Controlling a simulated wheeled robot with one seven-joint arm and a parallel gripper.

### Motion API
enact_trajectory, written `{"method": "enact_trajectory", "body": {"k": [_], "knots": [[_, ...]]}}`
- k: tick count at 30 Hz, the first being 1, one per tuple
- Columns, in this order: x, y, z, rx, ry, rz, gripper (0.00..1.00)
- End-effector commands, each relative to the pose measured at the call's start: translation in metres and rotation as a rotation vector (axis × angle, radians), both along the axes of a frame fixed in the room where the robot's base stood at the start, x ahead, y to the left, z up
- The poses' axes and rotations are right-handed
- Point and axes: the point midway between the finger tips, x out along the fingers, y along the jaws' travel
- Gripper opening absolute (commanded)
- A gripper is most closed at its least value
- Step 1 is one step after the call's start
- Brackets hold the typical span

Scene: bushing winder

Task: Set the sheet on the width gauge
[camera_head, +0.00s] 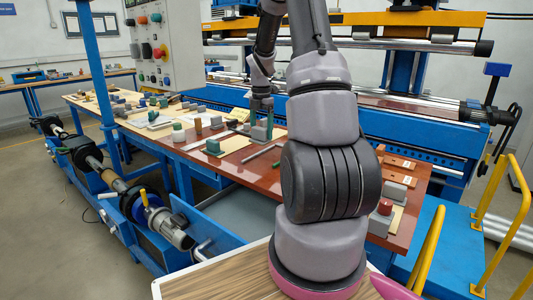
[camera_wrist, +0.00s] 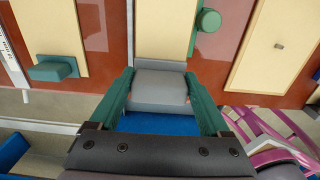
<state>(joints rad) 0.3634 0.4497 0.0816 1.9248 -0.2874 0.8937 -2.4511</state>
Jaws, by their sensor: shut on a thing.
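In the wrist view, my gripper (camera_wrist: 160,84) has its two green fingers on either side of a grey block (camera_wrist: 159,98) with a paler top, and is shut on it. A cream sheet (camera_wrist: 165,28) lies just beyond the block; I cannot tell whether the two are joined. In the head view, my gripper (camera_head: 262,106) is over the far middle of the long table, at a grey block (camera_head: 261,133). A white marked strip (camera_wrist: 12,62) at the left of the wrist view may be the width gauge; I cannot tell for sure.
The brown table (camera_head: 330,183) carries several cream boards and small blocks. In the wrist view, a green knob (camera_wrist: 208,20) and a green block (camera_wrist: 54,68) stand near the gripper. A blue winding machine (camera_head: 400,130) stands behind the table. Yellow rails (camera_head: 430,245) are at right.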

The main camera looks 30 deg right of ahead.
Motion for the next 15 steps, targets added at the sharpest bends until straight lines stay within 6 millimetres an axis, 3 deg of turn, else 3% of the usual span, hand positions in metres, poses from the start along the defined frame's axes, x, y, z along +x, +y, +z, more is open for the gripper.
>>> {"method": "enact_trajectory", "body": {"k": [6,15], "knots": [[-0.001,0.001,-0.042,0.001,0.005,0.001,0.25],[-0.001,0.001,-0.07,0.001,0.005,0.0,0.25]]}}
